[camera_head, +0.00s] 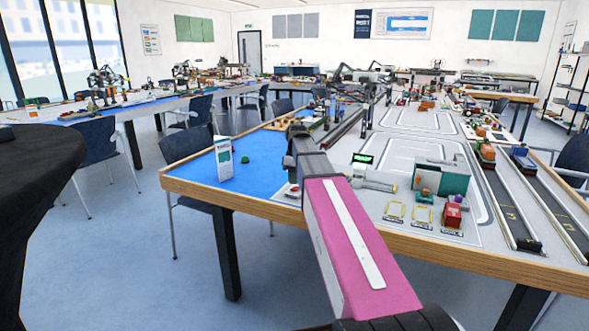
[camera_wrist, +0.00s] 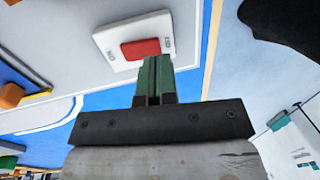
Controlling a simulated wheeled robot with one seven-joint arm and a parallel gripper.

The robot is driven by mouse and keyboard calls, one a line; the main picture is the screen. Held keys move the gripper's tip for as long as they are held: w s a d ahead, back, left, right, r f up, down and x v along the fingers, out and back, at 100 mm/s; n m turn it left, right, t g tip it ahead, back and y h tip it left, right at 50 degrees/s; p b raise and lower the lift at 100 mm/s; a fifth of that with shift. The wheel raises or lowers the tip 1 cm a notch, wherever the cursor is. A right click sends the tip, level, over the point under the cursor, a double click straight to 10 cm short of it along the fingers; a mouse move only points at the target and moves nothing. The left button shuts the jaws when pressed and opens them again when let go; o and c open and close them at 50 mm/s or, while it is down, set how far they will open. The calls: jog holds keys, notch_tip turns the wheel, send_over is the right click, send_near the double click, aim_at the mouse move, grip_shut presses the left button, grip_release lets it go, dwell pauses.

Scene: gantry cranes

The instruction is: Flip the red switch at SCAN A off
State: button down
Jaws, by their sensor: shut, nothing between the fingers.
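The red switch (camera_wrist: 141,48) is a red rocker on a white plate (camera_wrist: 112,37) in the wrist view, top centre. In the head view the small white plate (camera_head: 288,191) shows near the table's front edge, below my wrist. Which way the rocker tilts is unclear.
A white sign box (camera_head: 224,159) stands on the blue mat (camera_head: 200,172) left of the plate. A grey device with a green display (camera_head: 362,158), a green container (camera_head: 453,184) and a red block (camera_head: 452,215) are to the right. The wooden table edge (camera_head: 245,203) is close by.

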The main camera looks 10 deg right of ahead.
aim_at(295, 189)
jog(key=shift+s+f, duration=0.1)
jog(key=shift+f, duration=1)
jog(key=shift+a, duration=0.1)
